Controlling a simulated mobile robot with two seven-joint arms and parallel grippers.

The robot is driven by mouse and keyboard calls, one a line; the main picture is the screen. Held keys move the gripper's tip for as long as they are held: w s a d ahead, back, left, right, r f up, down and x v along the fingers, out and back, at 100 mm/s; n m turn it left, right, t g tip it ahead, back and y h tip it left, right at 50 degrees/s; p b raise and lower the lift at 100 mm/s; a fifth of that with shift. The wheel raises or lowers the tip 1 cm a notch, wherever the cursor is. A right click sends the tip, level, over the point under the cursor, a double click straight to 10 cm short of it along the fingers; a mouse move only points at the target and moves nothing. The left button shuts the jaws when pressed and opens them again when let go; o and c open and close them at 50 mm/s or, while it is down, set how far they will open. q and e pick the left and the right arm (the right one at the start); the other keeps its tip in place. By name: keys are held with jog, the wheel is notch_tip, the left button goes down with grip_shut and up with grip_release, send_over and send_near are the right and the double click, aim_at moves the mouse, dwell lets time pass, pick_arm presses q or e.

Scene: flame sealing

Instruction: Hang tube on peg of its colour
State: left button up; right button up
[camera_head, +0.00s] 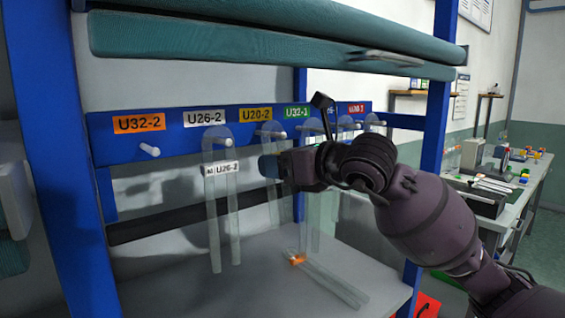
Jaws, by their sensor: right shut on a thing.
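My right gripper (268,166) is shut on a clear U-shaped tube (272,212) under the yellow U20-2 label (257,113). The tube's bend is at the yellow-label peg (281,135); whether it rests on the peg is hard to tell. The gripper hides the middle of the tube. A clear tube with a white U26-2 tag (221,168) hangs from the peg (227,142) under the white label. Another clear tube with an orange band (297,260) lies on the shelf. The orange U32-2 peg (149,149) is bare. My left gripper is out of view.
The blue rail (105,140) carries the pegs, with more clear tubes under the green (297,111) and red (356,108) labels, partly behind my right arm. Blue posts (48,160) frame the rack. The shelf (190,292) is bare at front left.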

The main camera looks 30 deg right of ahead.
jog(key=shift+w, duration=0.3)
dwell(0.8)
jog(key=o, duration=1.1)
dwell(0.5)
jog(key=shift+a+f+p+v, duration=0.15)
jog(key=shift+p+v, duration=0.25)
jog(key=shift+v, duration=1.8)
jog(key=shift+a+f+p+v, duration=0.1)
jog(key=shift+a+p+v, duration=0.2)
jog(key=shift+v, duration=1.85)
jog(key=shift+s+d, duration=0.15)
jog(key=shift+s, duration=0.05)
